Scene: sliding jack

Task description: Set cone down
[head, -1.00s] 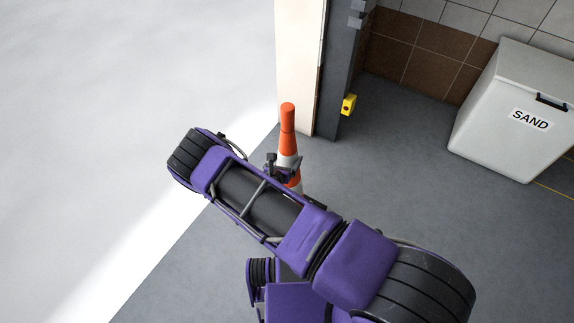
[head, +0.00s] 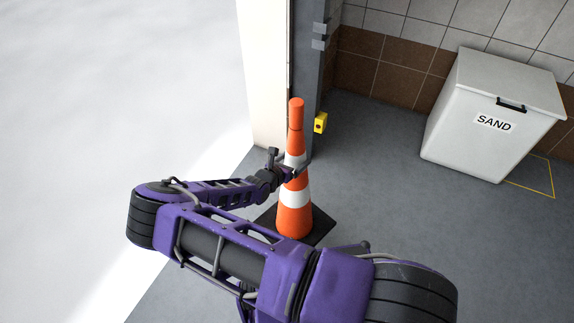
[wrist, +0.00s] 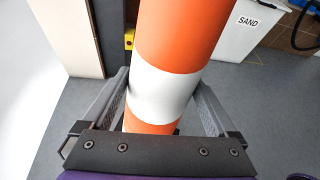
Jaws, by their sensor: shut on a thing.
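An orange and white traffic cone (head: 294,217) stands upright in the head view, with a dark square base (head: 318,232) at the floor. I cannot tell whether the base touches the floor. My gripper (head: 290,168) is shut on the cone's upper part, around a white band. In the wrist view the cone (wrist: 165,90) fills the middle, with one finger of my gripper (wrist: 160,110) on each side of it. My arm hides part of the floor in front of the base.
A white SAND bin (head: 490,120) stands at the right by the tiled wall. A pale door post (head: 265,80) and a yellow box (head: 320,122) are just behind the cone. A bright open doorway lies at left. Grey floor is clear between cone and bin.

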